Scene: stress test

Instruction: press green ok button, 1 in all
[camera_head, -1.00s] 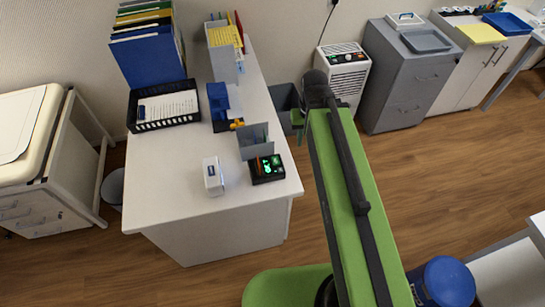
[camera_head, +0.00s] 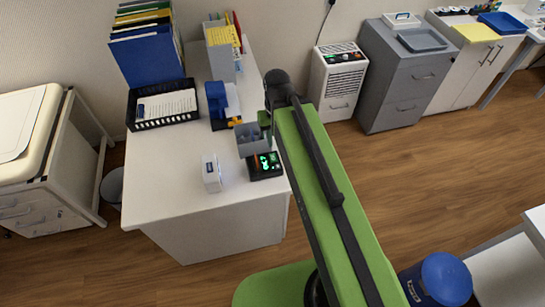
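A small black device (camera_head: 265,173) lies near the right front edge of the white desk. Bright green marks (camera_head: 267,160) show on its top face; which of them is the ok button is too small to tell. My green arm reaches up from the bottom of the picture. Its dark wrist bends down at the desk's right edge. My gripper (camera_head: 266,121) is beyond the device, close to a grey box (camera_head: 248,139), and apart from the device. The fingers are small and partly hidden, so I cannot tell whether they are open or shut.
The grey box stands directly behind the device. A white box (camera_head: 211,173) stands left of it. A blue-and-white item (camera_head: 222,100) and a black tray (camera_head: 163,109) are farther back. The desk's front left (camera_head: 160,195) is clear. A white heater (camera_head: 338,80) stands right of the desk.

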